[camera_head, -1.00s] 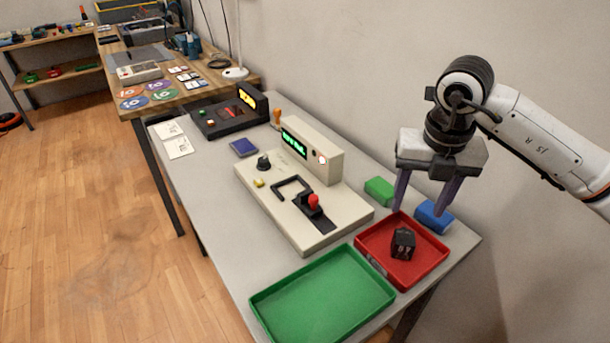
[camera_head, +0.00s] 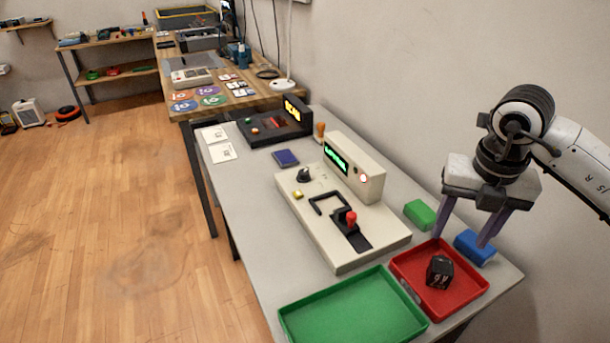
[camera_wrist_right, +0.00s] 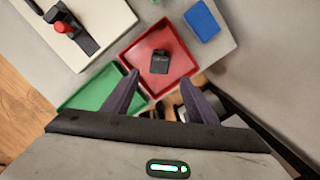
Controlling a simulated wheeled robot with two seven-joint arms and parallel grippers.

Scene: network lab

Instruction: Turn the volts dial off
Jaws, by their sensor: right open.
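A beige console (camera_head: 372,223) stands on the grey table with a black dial (camera_head: 304,175) at its far left corner. I cannot read which way the dial points or any label by it. A lit green display (camera_head: 336,158) is on its raised back, and a red-knobbed lever (camera_head: 351,218) stands in a black slot. My right gripper (camera_head: 462,242) is open and empty above the red tray, to the right of the console. In the right wrist view its fingers (camera_wrist_right: 158,98) are spread, with the console's corner (camera_wrist_right: 112,20) at upper left. My left gripper is not in view.
A red tray (camera_head: 462,301) holds a black cube (camera_head: 440,271); a green tray (camera_head: 350,312) is beside it. A green block (camera_head: 420,214) and a blue block (camera_head: 474,247) lie near the wall. A second black console (camera_head: 262,131) stands farther back.

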